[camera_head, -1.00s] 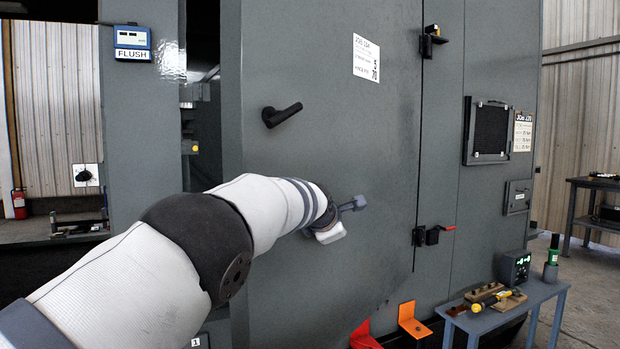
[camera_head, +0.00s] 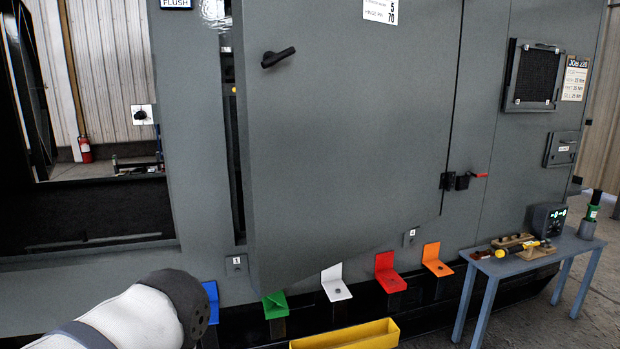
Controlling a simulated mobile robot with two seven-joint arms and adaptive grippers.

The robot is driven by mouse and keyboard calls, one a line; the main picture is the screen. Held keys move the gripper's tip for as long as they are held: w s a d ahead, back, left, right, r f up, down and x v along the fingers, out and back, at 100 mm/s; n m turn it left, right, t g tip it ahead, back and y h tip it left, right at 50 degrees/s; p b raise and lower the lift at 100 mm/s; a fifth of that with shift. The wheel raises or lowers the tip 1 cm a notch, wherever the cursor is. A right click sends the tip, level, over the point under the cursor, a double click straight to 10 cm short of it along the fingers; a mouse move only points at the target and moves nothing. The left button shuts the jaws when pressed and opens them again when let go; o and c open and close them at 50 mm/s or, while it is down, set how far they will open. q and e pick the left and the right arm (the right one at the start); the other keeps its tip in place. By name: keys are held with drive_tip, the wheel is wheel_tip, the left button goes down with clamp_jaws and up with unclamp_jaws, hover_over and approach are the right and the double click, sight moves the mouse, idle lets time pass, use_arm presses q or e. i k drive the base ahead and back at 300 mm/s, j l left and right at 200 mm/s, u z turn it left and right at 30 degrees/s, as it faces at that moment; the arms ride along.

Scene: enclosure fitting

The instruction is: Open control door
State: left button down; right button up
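The grey control door (camera_head: 345,130) stands ajar. Its left edge juts out from the cabinet, its lower edge slants outward, and a narrow dark gap (camera_head: 237,150) shows at its left. A black handle (camera_head: 278,57) sits near the door's upper left. A hinge with a red-tipped lever (camera_head: 462,180) is at its right edge. Part of my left arm is at the lower left, below and left of the door, apart from it in the picture. Neither my left nor my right gripper is in view.
Blue (camera_head: 211,300), green (camera_head: 275,304), white (camera_head: 335,282), red (camera_head: 389,271) and orange (camera_head: 437,260) brackets line the cabinet's base. A yellow bin (camera_head: 345,336) is in front. A blue-grey table (camera_head: 500,268) with tools stands at right.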

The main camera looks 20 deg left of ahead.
sight(344, 138)
drive_tip(key=i+j, duration=0.15)
drive_tip(key=j, duration=0.2)
drive_tip(key=i+j, duration=0.15)
drive_tip(key=j, duration=0.15)
drive_tip(key=i+j, duration=0.15)
drive_tip(key=j, duration=0.2)
drive_tip(key=i+j, duration=0.15)
drive_tip(key=j, duration=0.15)
drive_tip(key=z, duration=0.05)
